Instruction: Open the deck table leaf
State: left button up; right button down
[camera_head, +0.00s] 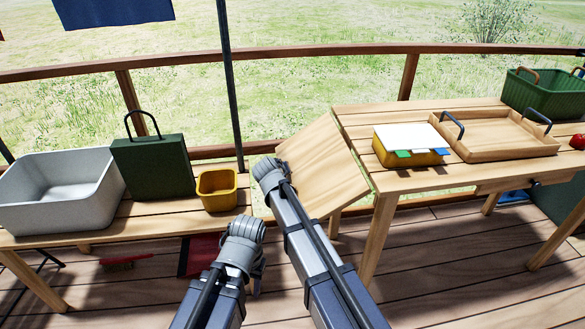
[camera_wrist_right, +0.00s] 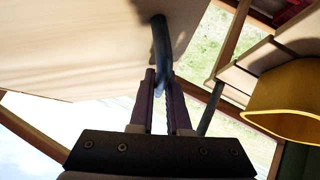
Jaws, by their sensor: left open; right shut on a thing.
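The wooden deck table (camera_head: 440,183) stands at the right. Its leaf (camera_head: 328,170) slopes down to the left from the table's left edge, tilted between hanging and level. In the right wrist view the leaf (camera_wrist_right: 75,45) fills the upper left, with a dark curved handle (camera_wrist_right: 161,45) on it. My right gripper (camera_wrist_right: 161,85) is shut on this handle. In the head view my right arm reaches up to the leaf's left side, and its fingers are hidden. My left gripper (camera_head: 257,286) is open, pointing down in front of the left bench, apart from the leaf.
A wooden tray (camera_head: 497,153) and a yellow box with white top (camera_head: 410,157) stand on the table, with a green basket (camera_head: 543,95) behind. The left bench holds a grey tub (camera_head: 98,205), green case (camera_head: 152,168) and yellow pot (camera_head: 217,201), close to my right arm.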

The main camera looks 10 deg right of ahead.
notch_tip(320, 180, up, 14)
jog(key=a+m+y+p, duration=0.1)
jog(key=y+p, duration=0.3)
jog(key=p, duration=0.9)
jog(key=shift+r+m+p, duration=0.15)
jog(key=shift+m+p, duration=0.25)
jog(key=shift+m, duration=0.3)
jog(key=shift+w, duration=0.15)
jog(key=c, duration=1.1)
grip_release()
jog(key=shift+r+y, duration=0.15)
jog(key=shift+y, duration=0.15)
jog(key=shift+o, duration=1.1)
jog(key=shift+s, duration=0.2)
